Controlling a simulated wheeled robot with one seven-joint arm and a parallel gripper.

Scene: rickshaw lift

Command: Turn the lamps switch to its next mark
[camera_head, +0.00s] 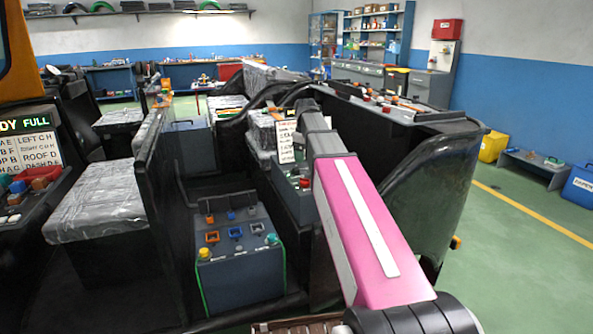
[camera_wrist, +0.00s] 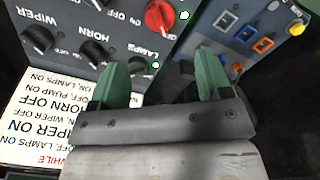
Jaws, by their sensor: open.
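The switch panel (camera_wrist: 70,65) fills the upper left of the wrist view, with labels WIPER, HORN and LAMPS. The lamps knob lies near the left finger; contact cannot be told. In the head view the panel (camera_head: 303,184) is partly hidden behind my arm, and my fingers cannot be made out.
The wrist view also shows black horn (camera_wrist: 95,53) and wiper (camera_wrist: 38,38) knobs, a red knob (camera_wrist: 160,17) and a printed white card (camera_wrist: 35,125). A box with coloured sockets (camera_head: 240,265) stands left of my arm.

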